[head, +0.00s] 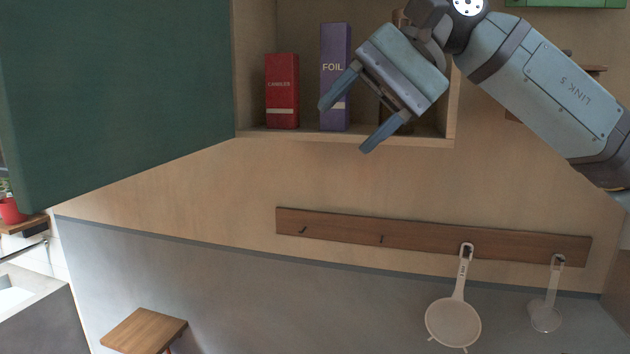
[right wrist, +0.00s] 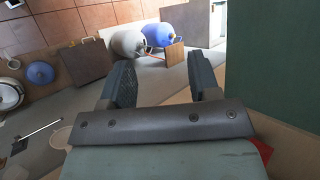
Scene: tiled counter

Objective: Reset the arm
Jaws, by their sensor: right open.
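My right gripper (head: 344,126) is open and empty in the head view, in front of the open wall cabinet at upper middle. Its two fingers point down and to the left. In the right wrist view my right gripper (right wrist: 163,78) shows its two fingers spread apart with nothing between them. The right arm comes in from the right edge of the head view. My left gripper is not in view.
The cabinet (head: 345,136) holds a red box (head: 282,90) and a purple FOIL box (head: 335,60); something dark behind the gripper is partly hidden. A green cabinet door (head: 120,90) stands open at left. Below, a wooden hook rail (head: 340,228) bears a strainer (head: 453,322) and a ladle (head: 545,315).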

